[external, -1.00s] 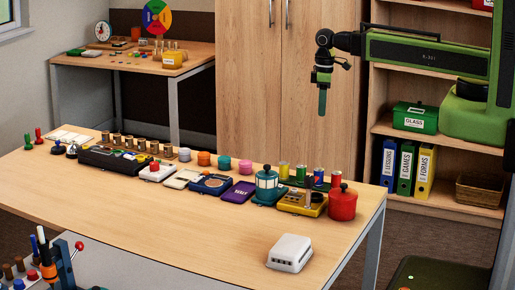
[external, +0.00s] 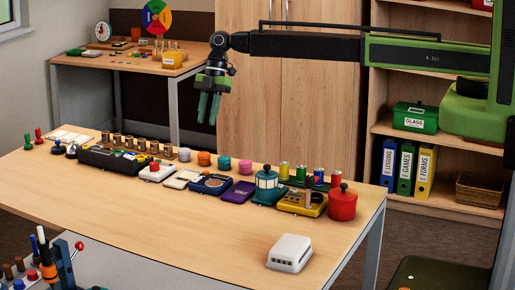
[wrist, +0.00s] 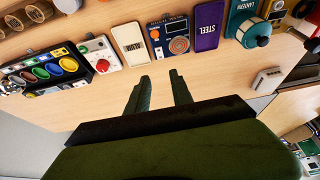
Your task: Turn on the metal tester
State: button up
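A dark blue device (external: 211,184) with a round coppery disc lies mid-row on the long table; it may be the metal tester. In the wrist view the blue device (wrist: 158,49) lies beyond my fingertips, its top label too blurred to read surely. A yellow device (external: 316,210) with parts on top stands near the red pot; I cannot tell whether it is the tester instead. My gripper (external: 209,108) hangs high above the table, fingers down, touching nothing. In the wrist view my gripper (wrist: 160,80) is open and empty.
Left of the blue device are a pale card (wrist: 129,44) and a white box with a red knob (wrist: 100,56). Right of it are a purple booklet marked STEEL (wrist: 208,25) and a teal lantern (wrist: 243,22). A white box (external: 289,253) stands in front; the table's front is mostly clear.

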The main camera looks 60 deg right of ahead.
aim_at(197, 178)
jog(key=b+x, duration=1.6)
jog(key=x, duration=0.1)
jog(key=shift+d+f, duration=0.1)
jog(key=shift+f, duration=0.25)
jog(key=shift+r, duration=0.1)
grip_shut()
